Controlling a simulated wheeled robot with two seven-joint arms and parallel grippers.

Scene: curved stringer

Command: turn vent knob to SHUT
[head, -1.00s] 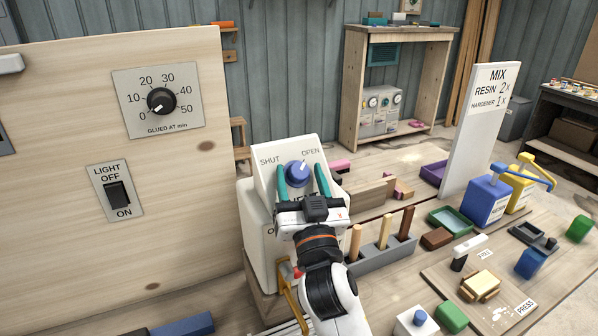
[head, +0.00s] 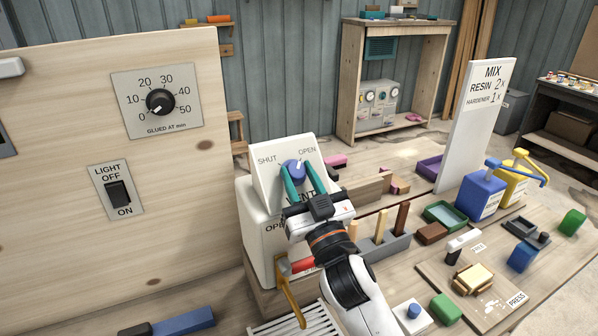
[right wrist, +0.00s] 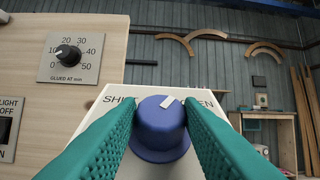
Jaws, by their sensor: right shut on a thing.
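The blue vent knob (head: 294,168) sits on the sloped top face of a white vent box (head: 262,185) marked SHUT at left and OPEN at right. My right gripper (head: 301,182) has its teal fingers closed on the knob's two sides. In the right wrist view the knob (right wrist: 159,135) fills the gap between the fingers. Its white pointer mark (right wrist: 168,101) points up and slightly right, between the two labels, nearer OPEN. My left gripper is not in view.
A wooden panel (head: 70,240) with a dial (head: 160,101) and light switch (head: 118,193) stands at left. A rack of wooden sticks (head: 378,248), a red-ended lever (head: 302,265) and a white MIX sign (head: 470,135) stand right of or below the box.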

